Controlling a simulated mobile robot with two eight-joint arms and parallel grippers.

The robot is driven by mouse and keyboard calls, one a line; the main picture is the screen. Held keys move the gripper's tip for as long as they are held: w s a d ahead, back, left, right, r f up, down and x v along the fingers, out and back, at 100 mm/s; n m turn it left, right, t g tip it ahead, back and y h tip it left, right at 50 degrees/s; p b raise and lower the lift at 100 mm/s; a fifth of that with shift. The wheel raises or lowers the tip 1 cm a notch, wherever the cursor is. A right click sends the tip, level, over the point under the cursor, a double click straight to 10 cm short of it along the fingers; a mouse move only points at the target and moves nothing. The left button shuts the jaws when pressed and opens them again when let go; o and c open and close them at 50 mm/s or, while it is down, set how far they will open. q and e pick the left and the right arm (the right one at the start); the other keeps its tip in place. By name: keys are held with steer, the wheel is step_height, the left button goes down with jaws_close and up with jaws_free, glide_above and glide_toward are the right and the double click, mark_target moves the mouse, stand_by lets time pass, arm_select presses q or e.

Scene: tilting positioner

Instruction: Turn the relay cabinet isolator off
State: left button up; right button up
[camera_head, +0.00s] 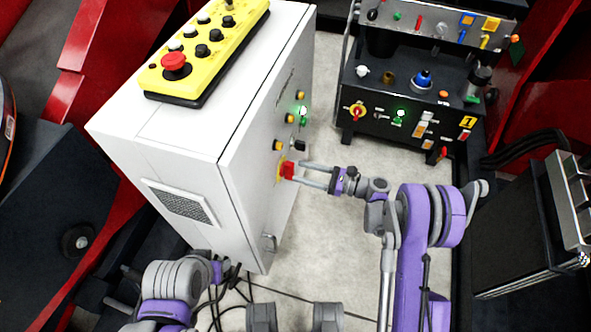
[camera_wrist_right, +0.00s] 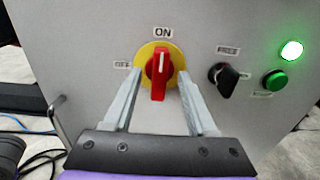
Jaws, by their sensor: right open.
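The relay cabinet (camera_head: 170,130) is a white box at the left of the head view. Its isolator (camera_head: 287,170) is a red handle on a yellow disc on the right-hand face. In the right wrist view the isolator's red handle (camera_wrist_right: 160,78) stands upright, its white mark toward the ON label (camera_wrist_right: 163,33). The OFF label (camera_wrist_right: 122,65) is on the left. My right gripper (camera_head: 302,172) is open, with one finger on each side of the handle; contact is unclear. My left gripper (camera_head: 230,270) is low near the cabinet's lower corner, its fingers unclear.
A black selector (camera_wrist_right: 226,76) and a lit green lamp (camera_wrist_right: 291,50) sit right of the isolator. A yellow button box (camera_head: 205,50) lies on the cabinet top. A black control console (camera_head: 405,115) stands at the back right. Loose cables lie on the floor below.

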mark_target(294, 170)
steer(key=shift+x, duration=1.5)
steer(key=shift+c, duration=0.3)
jaws_close()
